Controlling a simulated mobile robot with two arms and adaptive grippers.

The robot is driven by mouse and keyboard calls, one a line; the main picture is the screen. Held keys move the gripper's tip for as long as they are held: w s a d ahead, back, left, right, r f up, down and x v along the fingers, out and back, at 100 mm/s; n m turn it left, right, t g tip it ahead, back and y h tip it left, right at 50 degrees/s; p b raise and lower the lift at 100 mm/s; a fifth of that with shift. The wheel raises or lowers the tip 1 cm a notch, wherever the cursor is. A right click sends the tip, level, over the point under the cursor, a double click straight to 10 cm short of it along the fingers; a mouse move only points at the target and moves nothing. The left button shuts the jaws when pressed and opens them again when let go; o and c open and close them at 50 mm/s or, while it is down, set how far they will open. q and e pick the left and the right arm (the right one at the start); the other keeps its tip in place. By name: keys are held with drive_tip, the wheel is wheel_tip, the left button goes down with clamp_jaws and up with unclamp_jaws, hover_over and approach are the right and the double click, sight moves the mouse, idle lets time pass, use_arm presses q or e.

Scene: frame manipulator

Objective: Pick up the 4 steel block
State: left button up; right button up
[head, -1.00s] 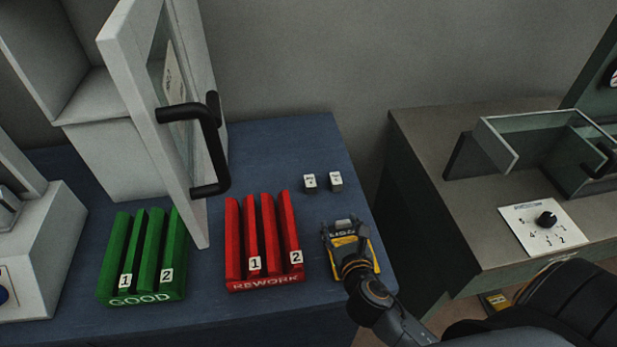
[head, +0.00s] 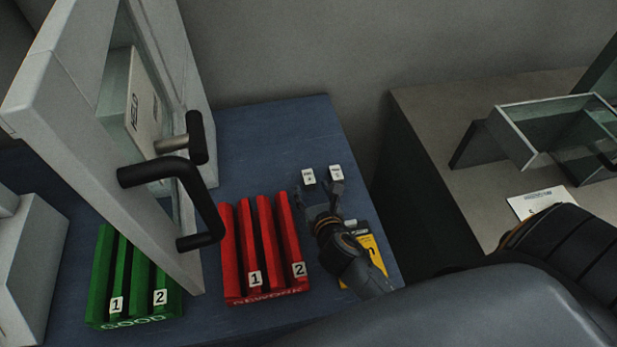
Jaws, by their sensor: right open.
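Two small blocks with white labels stand side by side towards the back of the blue table, a left block (head: 308,177) and a right block (head: 337,173). Their labels are too small to read, so I cannot tell which is the 4 steel block. My right gripper (head: 321,193) is open and empty, just in front of the two blocks. Its right finger overlaps the lower part of the right block in the picture. I cannot tell whether it touches it. My left gripper is not in view.
A red REWORK rack (head: 263,298) stands left of my right gripper, a green GOOD rack (head: 135,322) further left. An open white door (head: 95,160) with a black handle juts over the table. A yellow-black item (head: 374,248) lies partly under my right arm.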

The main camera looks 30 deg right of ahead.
sight(311, 182)
drive_tip(key=shift+w+d+f, duration=0.1)
drive_tip(key=shift+w+f, duration=0.1)
drive_tip(key=shift+w, duration=0.25)
drive_tip(key=shift+w+d+f+p, duration=0.1)
drive_tip(key=shift+w+d+p, duration=0.15)
drive_tip(key=shift+w, duration=0.3)
drive_tip(key=shift+w+d+f+p, duration=0.1)
drive_tip(key=shift+w+d+p, duration=0.1)
drive_tip(key=shift+w, duration=0.35)
drive_tip(key=x, duration=0.2)
drive_tip(key=shift+w+f, duration=0.15)
drive_tip(key=shift+w, duration=0.05)
drive_tip(key=shift+w+d+f, duration=0.1)
drive_tip(key=shift+w+f, duration=0.05)
drive_tip(key=shift+w, duration=0.05)
drive_tip(key=shift+c, duration=0.4)
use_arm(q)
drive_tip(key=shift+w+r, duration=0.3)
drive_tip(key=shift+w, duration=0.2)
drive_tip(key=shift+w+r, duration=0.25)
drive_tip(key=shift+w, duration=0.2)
use_arm(e)
clamp_jaws()
